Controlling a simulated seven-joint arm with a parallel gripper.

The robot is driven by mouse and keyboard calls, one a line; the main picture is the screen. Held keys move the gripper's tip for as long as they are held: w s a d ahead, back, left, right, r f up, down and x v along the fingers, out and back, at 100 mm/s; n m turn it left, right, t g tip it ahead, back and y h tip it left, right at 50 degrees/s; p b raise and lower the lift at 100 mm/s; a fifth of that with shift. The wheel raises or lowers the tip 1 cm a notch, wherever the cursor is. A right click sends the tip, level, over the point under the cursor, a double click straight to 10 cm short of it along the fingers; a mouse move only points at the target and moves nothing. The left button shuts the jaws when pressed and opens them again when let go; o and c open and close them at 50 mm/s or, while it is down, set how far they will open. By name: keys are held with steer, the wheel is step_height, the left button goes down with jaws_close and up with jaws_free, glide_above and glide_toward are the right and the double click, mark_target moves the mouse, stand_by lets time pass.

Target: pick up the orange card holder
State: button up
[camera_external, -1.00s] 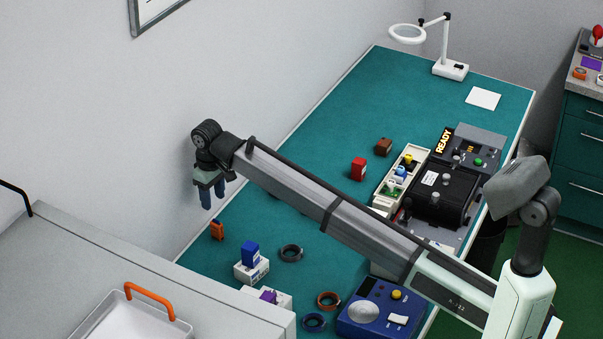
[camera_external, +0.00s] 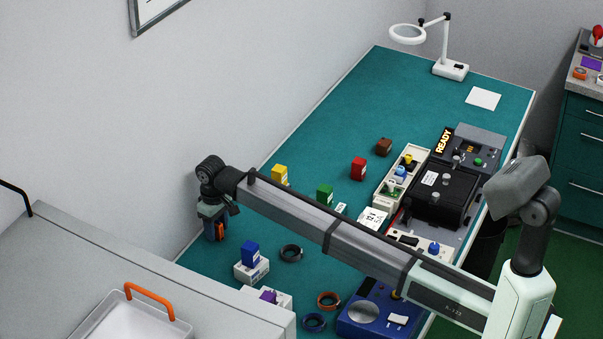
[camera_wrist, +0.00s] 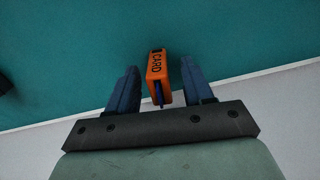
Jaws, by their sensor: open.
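The orange card holder (camera_wrist: 158,72) stands on the teal bench and shows the word CARD in the wrist view. In that view it lies between the two blue fingers of my gripper (camera_wrist: 155,90), with a visible gap on each side. In the external view my gripper (camera_external: 213,232) is low over the near left part of the bench, and the orange card holder (camera_external: 221,231) shows partly beside its fingers. My gripper is open and holds nothing. The fingers hide part of the holder in the external view.
A blue block (camera_external: 250,253) on a white box stands to the right. A black ring (camera_external: 291,253) lies beyond it. The wall edge of the bench runs close behind the holder. A grey cabinet top (camera_external: 60,260) with a tray is at the left front.

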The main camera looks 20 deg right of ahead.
steer(key=shift+f, duration=0.3)
jaws_close()
stand_by(0.3)
